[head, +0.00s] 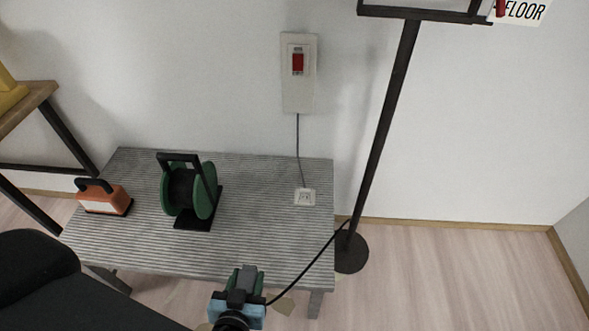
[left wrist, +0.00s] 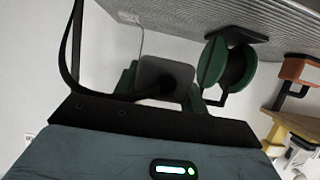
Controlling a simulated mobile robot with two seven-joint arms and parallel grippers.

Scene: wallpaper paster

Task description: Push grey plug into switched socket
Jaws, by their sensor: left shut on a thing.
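The grey plug (head: 249,276) is held in my left gripper (head: 243,281) near the front edge of the table. A black cable runs from it off to the right. In the left wrist view the plug (left wrist: 165,78) sits between the gripper's green fingers, which are shut on it. The white socket (head: 305,197) lies on the table near its right edge, beyond and a little right of the plug, clearly apart from it. A cord joins it to the wall plate with a red switch (head: 298,64). The socket also shows in the left wrist view (left wrist: 129,18). My right gripper is not in view.
A green cable reel (head: 190,190) and an orange box with a black handle (head: 103,197) stand on the left of the ribbed grey table (head: 255,237). A black stand (head: 383,130) rises just right of the table. The tabletop around the socket is clear.

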